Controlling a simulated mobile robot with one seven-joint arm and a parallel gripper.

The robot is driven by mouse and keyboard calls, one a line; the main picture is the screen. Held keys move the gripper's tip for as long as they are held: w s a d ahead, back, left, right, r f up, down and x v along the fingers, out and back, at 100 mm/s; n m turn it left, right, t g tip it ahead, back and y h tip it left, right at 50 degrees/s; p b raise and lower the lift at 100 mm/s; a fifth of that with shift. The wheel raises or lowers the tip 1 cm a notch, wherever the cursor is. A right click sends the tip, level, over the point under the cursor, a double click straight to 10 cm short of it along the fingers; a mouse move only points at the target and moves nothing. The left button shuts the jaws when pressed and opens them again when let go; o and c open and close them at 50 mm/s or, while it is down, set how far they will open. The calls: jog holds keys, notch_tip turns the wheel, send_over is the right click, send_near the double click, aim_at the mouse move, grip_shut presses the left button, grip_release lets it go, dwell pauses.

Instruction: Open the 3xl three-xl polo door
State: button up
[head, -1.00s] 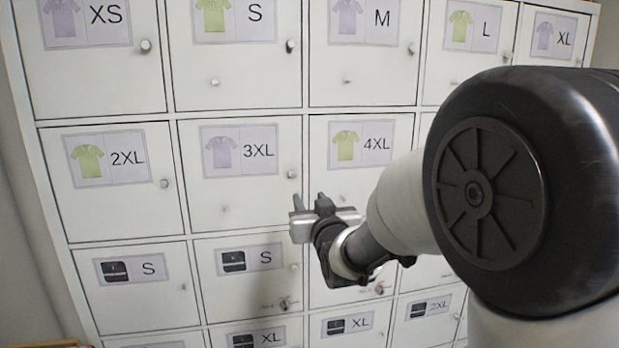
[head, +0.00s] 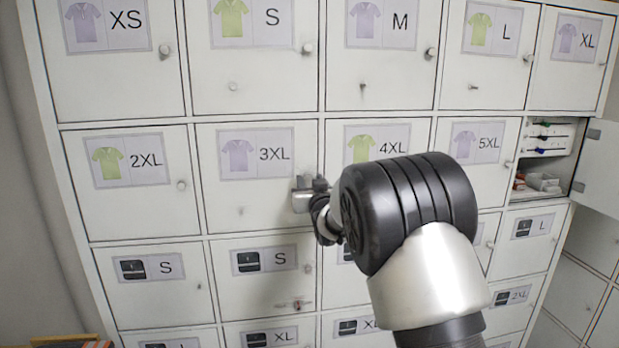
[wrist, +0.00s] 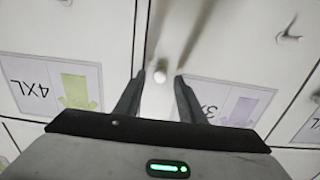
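The 3XL polo door (head: 225,205) is shut, in the second row of the white locker wall. Its label shows a lilac polo and "3XL". In the wrist view, upside down, this door's label (wrist: 238,105) is partly hidden by my right finger. My gripper (head: 304,188) is at the right edge of the 3XL door and covers its knob in the head view. In the wrist view my gripper (wrist: 160,82) is open, and the round pale knob (wrist: 160,73) shows between the fingertips, with space on both sides. I cannot tell whether the tips reach around it.
The 4XL door (wrist: 45,85) is just beside, across a narrow seam. At the far right a compartment door (head: 599,165) stands open, with items inside. The 2XL door (head: 130,212) and the S polo door (head: 260,92) are shut.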

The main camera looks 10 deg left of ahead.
jog(key=shift+x, duration=0.9)
jog(key=shift+c, duration=0.4)
grip_shut()
jog(key=shift+s, duration=0.15)
